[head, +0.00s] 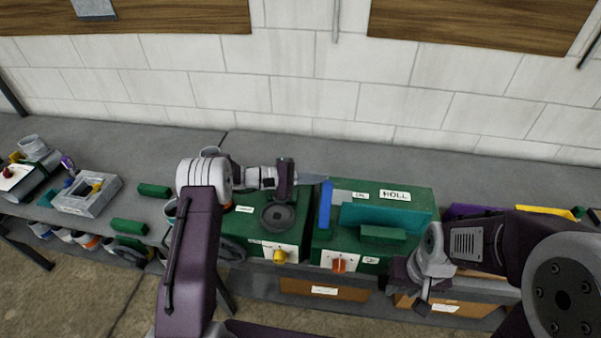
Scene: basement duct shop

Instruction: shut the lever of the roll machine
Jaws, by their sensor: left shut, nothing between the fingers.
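The roll machine (420,198) is a green box with a white "ROLL" label, right of centre on the bench in the head view. A blue lever (325,206) stands up at its left edge.
Left of the roll machine stands another green machine (245,222) with a yellow knob and a dark round disc. A grey machine (88,195) and green blocks lie further left. Cardboard boxes (322,288) sit below. The bench behind the machines (480,172) is clear.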

